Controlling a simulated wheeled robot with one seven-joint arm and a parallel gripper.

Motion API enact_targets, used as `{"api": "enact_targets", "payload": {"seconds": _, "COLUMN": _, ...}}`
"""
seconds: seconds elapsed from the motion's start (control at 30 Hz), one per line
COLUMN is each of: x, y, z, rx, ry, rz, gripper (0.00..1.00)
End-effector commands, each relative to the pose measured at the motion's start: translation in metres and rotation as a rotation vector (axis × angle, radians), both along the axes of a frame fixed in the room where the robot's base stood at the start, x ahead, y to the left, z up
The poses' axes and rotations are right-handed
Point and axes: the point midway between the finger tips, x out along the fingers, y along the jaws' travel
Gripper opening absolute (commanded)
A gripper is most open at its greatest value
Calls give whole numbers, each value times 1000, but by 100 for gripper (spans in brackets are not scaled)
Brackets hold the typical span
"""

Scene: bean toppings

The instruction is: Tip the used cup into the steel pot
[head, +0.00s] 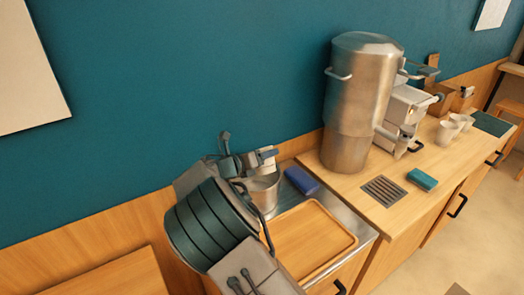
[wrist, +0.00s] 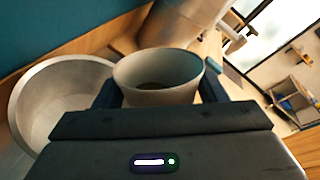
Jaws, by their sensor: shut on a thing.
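The used cup (wrist: 160,92) is pale, with something dark at its bottom, and fills the middle of the wrist view. My gripper (wrist: 158,94) is shut on it, with a dark finger on each side. The steel pot (wrist: 45,105) is wide, round and open, and lies to the left of the cup in the wrist view. In the head view the pot (head: 263,192) stands by the back wall, partly hidden by my arm. My gripper (head: 247,160) and the cup show just above and behind the pot's rim there. The pot's inside looks empty where visible.
A wooden tray (head: 308,238) lies on the steel surface in front, with a blue block (head: 301,180) behind it. A tall steel urn (head: 352,105) stands right of the pot. A drain grate (head: 384,191), a teal sponge (head: 422,180) and pale cups (head: 448,131) are farther right.

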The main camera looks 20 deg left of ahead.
Motion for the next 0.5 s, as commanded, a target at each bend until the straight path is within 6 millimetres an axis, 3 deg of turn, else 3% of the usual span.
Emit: {"api": "enact_targets", "payload": {"seconds": 0.5, "x": 3, "y": 3, "z": 0, "rx": -112, "ry": 114, "rz": 1, "gripper": 38}}
